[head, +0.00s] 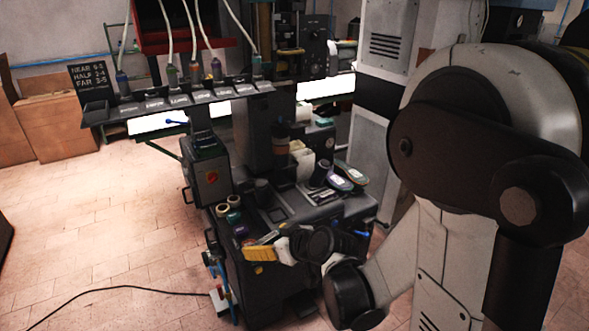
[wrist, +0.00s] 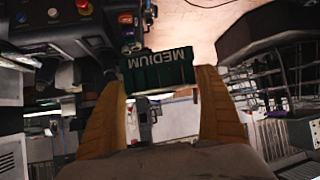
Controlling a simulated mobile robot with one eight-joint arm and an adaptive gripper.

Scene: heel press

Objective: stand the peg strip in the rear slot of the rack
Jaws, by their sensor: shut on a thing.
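My gripper (wrist: 160,82) is shut on a dark green block (wrist: 158,72) marked MEDIUM, the label upside down. The block sits between the two yellow-orange fingertips. I cannot tell for sure that it is the peg strip; no pegs show on it. In the head view my gripper (head: 264,246) is over the front of the dark machine bench, and the held block is hard to make out there. A long dark rack (head: 178,105) with labelled places and cabled tools hangs at the upper left. I cannot tell whether it is the task's rack, and no rear slot is clear.
The dark machine bench (head: 300,208) carries shoe soles (head: 346,176), pale rolls (head: 228,207) and a tall dark column. A control box (head: 209,178) with a red button stands at its left. A black cable (head: 100,290) crosses the floor, which is open to the left.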

